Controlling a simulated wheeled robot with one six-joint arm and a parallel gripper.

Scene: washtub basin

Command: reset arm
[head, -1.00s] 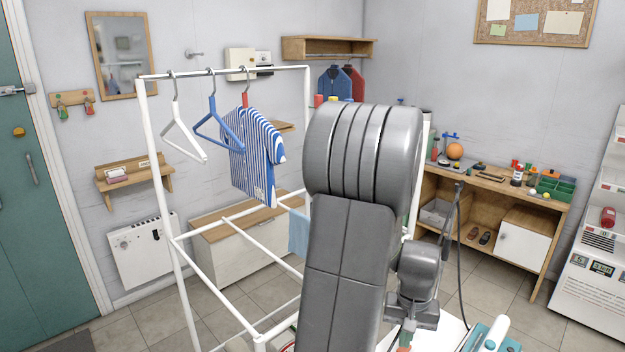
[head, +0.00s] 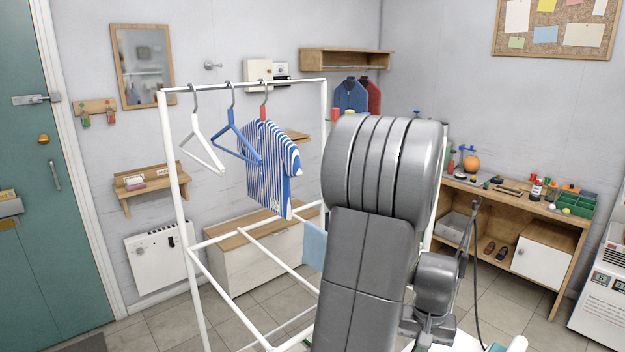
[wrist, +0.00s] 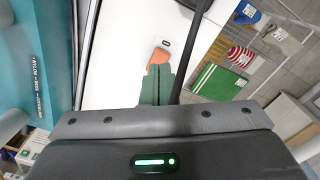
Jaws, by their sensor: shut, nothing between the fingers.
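My grey arm (head: 375,210) stands folded in the middle of the head view, in front of the right part of a white drying rack (head: 174,220). My gripper shows in the wrist view (wrist: 157,80) as narrow dark green fingers, shut together with nothing between them. An orange patch lies at their tips against a white surface; I cannot tell whether it belongs to the fingers. In the head view the gripper is mostly hidden at the bottom edge, below the wrist.
A white hanger (head: 203,146), a blue hanger (head: 236,140) and a striped shirt (head: 270,168) hang on the rack. A wooden workbench (head: 520,205) with small items stands at the right. A dark cable (head: 474,270) hangs beside my arm. Tiled floor shows between the bench and rack.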

